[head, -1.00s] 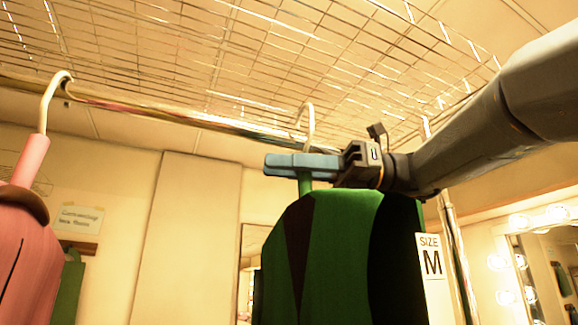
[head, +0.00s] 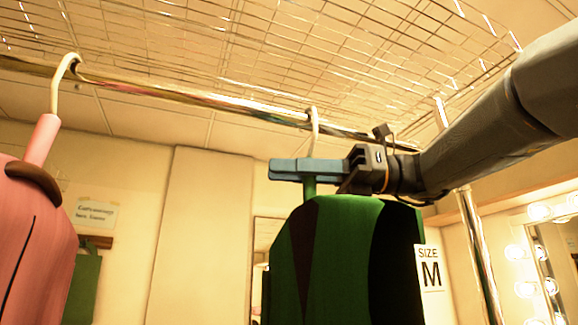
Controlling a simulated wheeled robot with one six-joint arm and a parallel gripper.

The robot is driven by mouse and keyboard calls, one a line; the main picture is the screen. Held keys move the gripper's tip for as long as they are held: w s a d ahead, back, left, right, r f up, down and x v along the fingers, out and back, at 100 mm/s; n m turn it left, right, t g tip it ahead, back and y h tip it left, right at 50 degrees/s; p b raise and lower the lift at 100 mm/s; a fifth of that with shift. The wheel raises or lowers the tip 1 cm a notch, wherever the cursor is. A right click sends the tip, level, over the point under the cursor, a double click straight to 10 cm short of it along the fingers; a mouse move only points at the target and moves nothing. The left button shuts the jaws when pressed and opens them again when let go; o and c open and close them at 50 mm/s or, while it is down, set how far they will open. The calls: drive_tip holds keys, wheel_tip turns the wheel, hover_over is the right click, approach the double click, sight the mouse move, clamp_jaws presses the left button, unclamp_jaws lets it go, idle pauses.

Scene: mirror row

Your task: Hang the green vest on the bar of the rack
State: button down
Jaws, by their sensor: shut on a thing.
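The green vest (head: 340,250) hangs upright from a hanger with a green neck and a pale hook (head: 315,132). It has a dark panel and a white size M tag (head: 430,268). My gripper (head: 300,169) has blue fingers shut on the hanger's neck, just above the vest's shoulders. The shiny bar (head: 210,100) of the rack crosses the view, sloping down to the right. The hook's top shows slightly above the bar's line and overlaps it in the picture. I cannot tell whether the hook rests on the bar.
A pink garment (head: 35,235) hangs on the bar at the left by its own hook (head: 62,80). A wire grid shelf (head: 300,50) lies above the bar. A metal upright (head: 478,250) stands at the right. The bar is clear between the two hooks.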

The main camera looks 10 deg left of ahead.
idle(0.3)
drive_tip(key=c, duration=1)
unclamp_jaws()
drive_tip(key=shift+f, duration=0.1)
drive_tip(key=p+v, duration=0.6)
drive_tip(key=v, duration=0.4)
idle(0.4)
drive_tip(key=shift+p+v, duration=1)
drive_tip(key=shift+p, duration=1.3)
